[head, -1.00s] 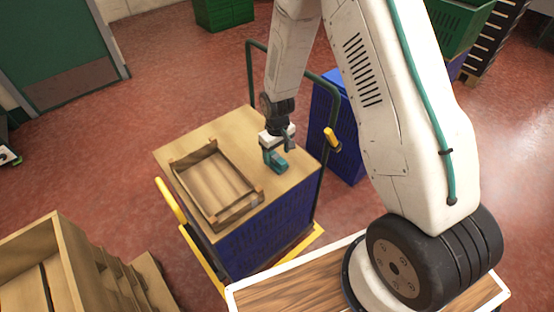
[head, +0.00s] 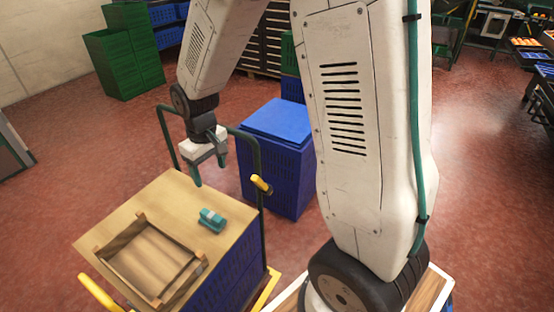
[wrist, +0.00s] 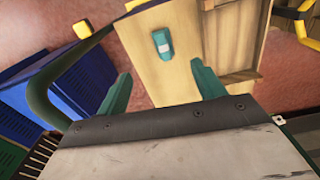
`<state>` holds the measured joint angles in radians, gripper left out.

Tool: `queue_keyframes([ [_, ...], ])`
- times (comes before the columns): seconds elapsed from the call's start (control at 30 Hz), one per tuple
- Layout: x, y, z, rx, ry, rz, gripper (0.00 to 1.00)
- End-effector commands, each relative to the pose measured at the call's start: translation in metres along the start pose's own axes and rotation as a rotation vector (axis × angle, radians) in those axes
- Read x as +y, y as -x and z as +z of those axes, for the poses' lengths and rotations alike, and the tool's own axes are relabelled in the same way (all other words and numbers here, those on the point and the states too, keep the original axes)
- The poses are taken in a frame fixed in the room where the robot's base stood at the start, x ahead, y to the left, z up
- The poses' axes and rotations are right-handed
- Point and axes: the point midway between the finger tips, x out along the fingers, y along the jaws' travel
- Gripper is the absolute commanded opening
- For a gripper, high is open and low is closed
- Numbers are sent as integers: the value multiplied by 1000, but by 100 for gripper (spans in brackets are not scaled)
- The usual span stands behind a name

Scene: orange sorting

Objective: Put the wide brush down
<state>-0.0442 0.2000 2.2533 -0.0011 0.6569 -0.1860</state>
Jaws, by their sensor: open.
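The wide brush (head: 212,220) is a small teal block with a pale band. It lies on the wooden top (head: 165,192) of the cart, to the right of the shallow wooden tray (head: 183,284). In the wrist view the brush (wrist: 162,43) lies on the bare wood beyond my fingers. My gripper (head: 210,175) is open and empty. It hangs above the far edge of the cart top, clear of the brush. Its two teal fingers stand wide apart in the wrist view (wrist: 163,92).
A green cart handle (head: 258,160) with a yellow grip rises at the cart's far right side. A lidded blue crate (head: 275,160) stands behind it. Green crates (head: 122,55) are stacked at the back left. Bare wood surrounds the brush.

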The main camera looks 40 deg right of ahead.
Motion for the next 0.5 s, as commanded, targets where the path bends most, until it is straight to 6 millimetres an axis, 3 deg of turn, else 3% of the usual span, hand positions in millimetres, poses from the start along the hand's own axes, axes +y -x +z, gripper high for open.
queue_keyframes([
  [0.03, -1, 26, 12, 16, -16, 3, 68],
  [0.2, -6, 91, 63, 34, -71, 7, 68],
  [0.4, -16, 147, 134, 58, -136, 11, 68],
  [0.5, -23, 165, 170, 67, -168, 12, 68],
])
